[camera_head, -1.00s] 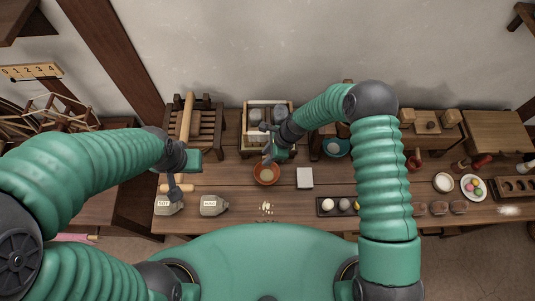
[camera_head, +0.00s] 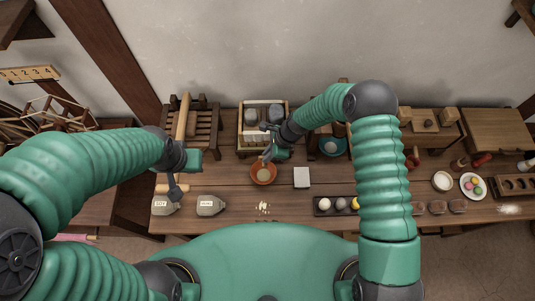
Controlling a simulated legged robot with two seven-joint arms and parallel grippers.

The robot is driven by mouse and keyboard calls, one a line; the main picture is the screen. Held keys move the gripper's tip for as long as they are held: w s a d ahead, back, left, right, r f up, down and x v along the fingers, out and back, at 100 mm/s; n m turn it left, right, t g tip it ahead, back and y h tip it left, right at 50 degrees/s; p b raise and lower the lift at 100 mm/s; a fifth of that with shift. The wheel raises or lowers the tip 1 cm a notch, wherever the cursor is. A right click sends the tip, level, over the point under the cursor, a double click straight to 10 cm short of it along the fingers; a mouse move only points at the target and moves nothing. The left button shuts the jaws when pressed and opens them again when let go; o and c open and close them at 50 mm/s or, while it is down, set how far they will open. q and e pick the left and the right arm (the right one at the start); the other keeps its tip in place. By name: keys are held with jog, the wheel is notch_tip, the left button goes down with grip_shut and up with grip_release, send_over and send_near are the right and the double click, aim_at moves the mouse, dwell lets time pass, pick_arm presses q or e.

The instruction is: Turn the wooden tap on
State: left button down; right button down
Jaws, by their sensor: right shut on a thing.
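No wooden tap can be made out; the area behind my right forearm is partly hidden. A teal bowl (camera_head: 333,147) stands there beside dark wooden parts, half covered by the arm. My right gripper (camera_head: 266,158) points down at the back rim of an orange-brown bowl (camera_head: 263,175) with pale contents. It appears shut on that rim, though the contact is small in view. My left gripper (camera_head: 175,190) hangs over the table's left end, by two labelled grey sacks (camera_head: 211,205). Its fingers look like one dark shape, so its opening is unclear.
A wooden crate with jars (camera_head: 242,143) stands behind the orange bowl. A white block (camera_head: 301,177) lies right of it. A dark tray (camera_head: 317,211) with round items is at the front. A rolling pin (camera_head: 183,116) rests on a rack at back left. Bare tabletop (camera_head: 232,180) lies left of the bowl.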

jog(key=shift+a+r, duration=0.1)
jog(key=shift+a, duration=0.25)
jog(key=shift+w+n, duration=0.1)
jog(key=shift+n, duration=0.2)
jog(key=n+g+b, duration=0.1)
jog(key=n+b, duration=0.2)
jog(key=shift+w+a+n+g, duration=0.1)
jog(key=shift+n+g, duration=0.2)
jog(key=n+g+b, duration=0.1)
jog(key=n+b, duration=0.1)
jog(key=n+h+b, duration=0.1)
jog(key=n, duration=0.2)
jog(key=shift+w+a+f+g+b, duration=0.1)
jog(key=shift+a+f+g+b, duration=0.1)
jog(key=shift+g+b, duration=0.2)
jog(key=n+h+b, duration=0.1)
jog(key=n, duration=0.1)
jog(key=n+h+b, duration=0.1)
jog(key=n, duration=0.1)
jog(key=shift+n+g, duration=0.4)
jog(key=shift+a+n+h+b, duration=0.1)
jog(key=shift+n+h+b, duration=0.75)
jog(key=shift+n, duration=1.15)
jog(key=shift+g, duration=0.3)
